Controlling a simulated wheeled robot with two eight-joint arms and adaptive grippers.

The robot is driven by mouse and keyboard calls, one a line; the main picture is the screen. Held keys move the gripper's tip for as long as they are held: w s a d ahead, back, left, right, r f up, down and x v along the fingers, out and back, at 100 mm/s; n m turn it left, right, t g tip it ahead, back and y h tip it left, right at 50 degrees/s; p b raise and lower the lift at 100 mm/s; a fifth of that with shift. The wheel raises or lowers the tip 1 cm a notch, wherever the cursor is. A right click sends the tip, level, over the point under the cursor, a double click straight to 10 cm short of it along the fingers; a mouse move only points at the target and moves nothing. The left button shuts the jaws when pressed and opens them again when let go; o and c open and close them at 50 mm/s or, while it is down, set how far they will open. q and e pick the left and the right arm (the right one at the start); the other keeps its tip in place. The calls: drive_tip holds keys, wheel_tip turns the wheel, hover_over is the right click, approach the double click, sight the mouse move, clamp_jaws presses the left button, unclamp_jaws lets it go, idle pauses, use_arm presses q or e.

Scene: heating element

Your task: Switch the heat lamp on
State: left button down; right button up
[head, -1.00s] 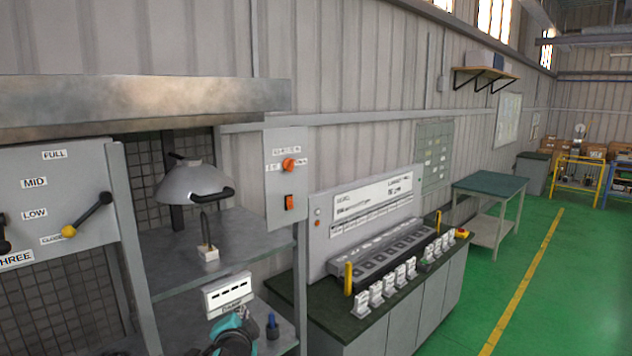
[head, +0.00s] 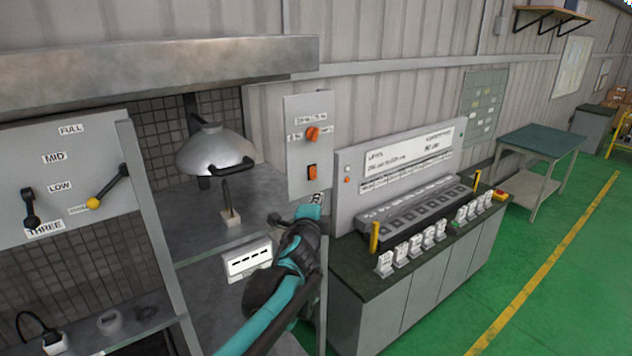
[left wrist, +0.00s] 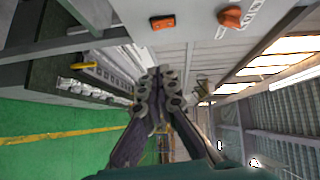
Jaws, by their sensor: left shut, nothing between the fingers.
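The heat lamp (head: 215,150) is a silver dome with a black handle, hanging over a grey shelf. To its right a grey switch panel (head: 300,172) on the wall carries an orange rotary knob (head: 311,134) and, below it, an orange rocker switch (head: 312,172). Both also show in the left wrist view, the knob (left wrist: 230,17) and the rocker (left wrist: 162,23), at the top. My left gripper (head: 312,203) is just below the panel, apart from the rocker; its fingers (left wrist: 155,78) are together and empty in the left wrist view. My right gripper is not in view.
A lever panel (head: 75,190) stands at left. A white labelled box (head: 248,258) is behind my left arm. A bench (head: 352,265) with a row of white devices stands right of my arm. The green floor (head: 550,280) at right is clear.

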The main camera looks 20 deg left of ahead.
use_arm(q)
drive_tip(key=p, duration=0.2)
approach(313, 172)
drive_tip(key=w+d+f, duration=0.2)
drive_tip(key=w+d, duration=0.2)
drive_tip(key=shift+w+a+f+p, duration=0.1)
drive_tip(key=shift+w+a+p, duration=0.2)
drive_tip(key=shift+w+a, duration=0.45)
drive_tip(key=shift+w+a+p, duration=0.25)
drive_tip(key=shift+w+a, duration=0.25)
drive_tip(key=shift+a, duration=0.5)
drive_tip(key=shift+w, duration=0.15)
